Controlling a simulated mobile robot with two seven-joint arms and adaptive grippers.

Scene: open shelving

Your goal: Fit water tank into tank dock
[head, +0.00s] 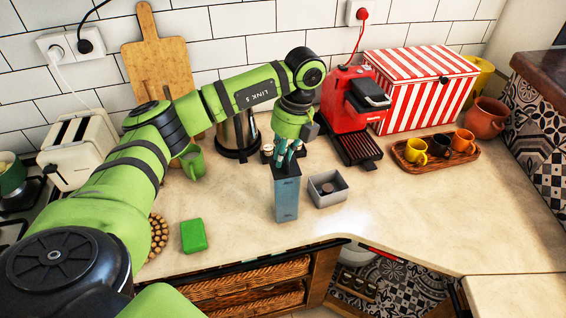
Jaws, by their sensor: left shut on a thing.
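A tall blue-grey, box-shaped water tank (286,197) stands upright over the counter in the middle of the head view. My left gripper (285,160) comes down on its top from above and is shut on it. The fingers cover part of the tank's top. I cannot tell whether the tank's base touches the counter. A red coffee machine (343,100) stands behind and to the right, against the striped box. I cannot make out a tank dock on it for certain. My right gripper is not in view.
A small grey open bin (327,188) with something dark inside sits right beside the tank. A wooden tray (436,155) with cups is at right. A kettle (238,135) and green mug (192,162) stand behind left; a green sponge (193,235) lies front left.

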